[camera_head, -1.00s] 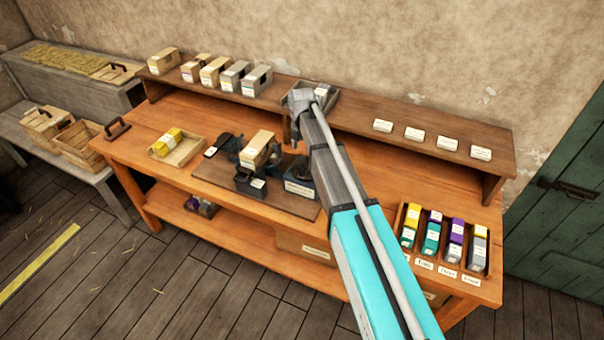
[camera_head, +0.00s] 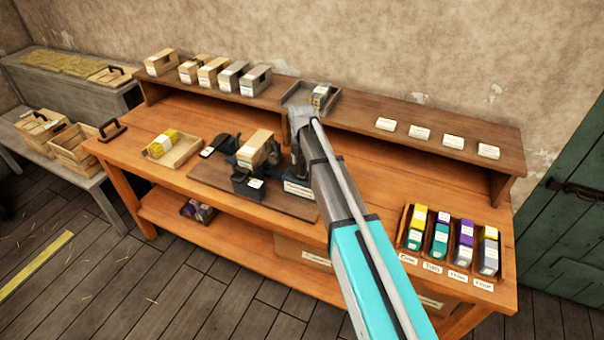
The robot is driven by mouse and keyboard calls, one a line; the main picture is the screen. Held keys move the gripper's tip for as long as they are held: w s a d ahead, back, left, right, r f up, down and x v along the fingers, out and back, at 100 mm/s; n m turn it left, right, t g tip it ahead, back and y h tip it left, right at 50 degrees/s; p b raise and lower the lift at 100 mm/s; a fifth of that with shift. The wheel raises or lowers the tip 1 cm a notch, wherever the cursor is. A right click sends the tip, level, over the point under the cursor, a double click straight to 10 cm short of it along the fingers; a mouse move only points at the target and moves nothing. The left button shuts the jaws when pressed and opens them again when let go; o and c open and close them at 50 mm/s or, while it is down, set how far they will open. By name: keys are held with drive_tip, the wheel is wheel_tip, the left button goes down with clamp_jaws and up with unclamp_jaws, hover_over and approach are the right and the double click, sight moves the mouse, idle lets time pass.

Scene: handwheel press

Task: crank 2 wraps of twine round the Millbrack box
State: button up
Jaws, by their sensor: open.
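A tan box (camera_head: 256,148) with a pale label sits in the dark press (camera_head: 247,185) on a dark base board (camera_head: 205,174). The label is too small to read, so I cannot tell if this is the Millbrack box. My gripper (camera_head: 298,168) is at the right side of the press, partly hidden by my own arm, with its jaws open. I cannot tell if it touches the press. No handwheel or crank shows clearly, and no twine round the box can be made out.
Several boxes (camera_head: 208,72) stand on the raised back shelf, beside a grey tray (camera_head: 330,110). A yellow item lies in a wooden tray (camera_head: 188,149) at left. A rack (camera_head: 399,240) of coloured blocks stands at right. The tabletop between press and rack is partly clear.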

drive_tip(key=shift+f+b, duration=1.05)
drive_tip(key=shift+f, duration=0.35)
clamp_jaws()
